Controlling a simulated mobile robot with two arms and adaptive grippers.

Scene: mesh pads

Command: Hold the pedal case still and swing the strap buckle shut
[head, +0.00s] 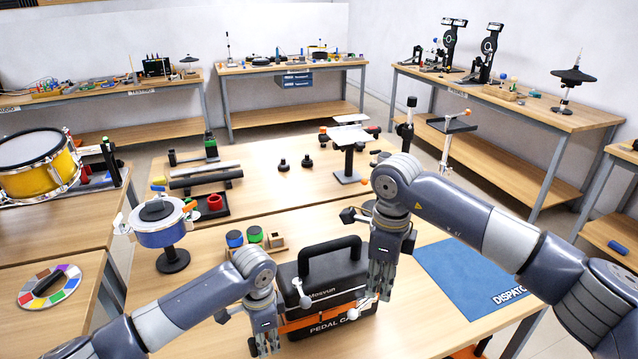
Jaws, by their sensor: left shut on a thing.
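The black pedal case (336,264) stands upright on the near table, its handle up and "PEDAL CA…" lettered on its front. An orange strap (318,315) runs across the front. Small silver buckle parts (353,313) show on the strap side, with another silver piece near the case's left. My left gripper (266,347) is at the case's left front corner, shut on the case; its exact contact is hard to see. My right gripper (379,294) points down at the case's right end, near the silver part. Its finger gap is unclear, and it hides the case's right end.
A blue dispatch mat (474,278) lies clear at the right. Behind the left arm are a blue-rimmed drum on a stand (159,222) and a wooden block with blue and green lids (277,241). A white-topped stand (350,137) rises behind the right arm.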

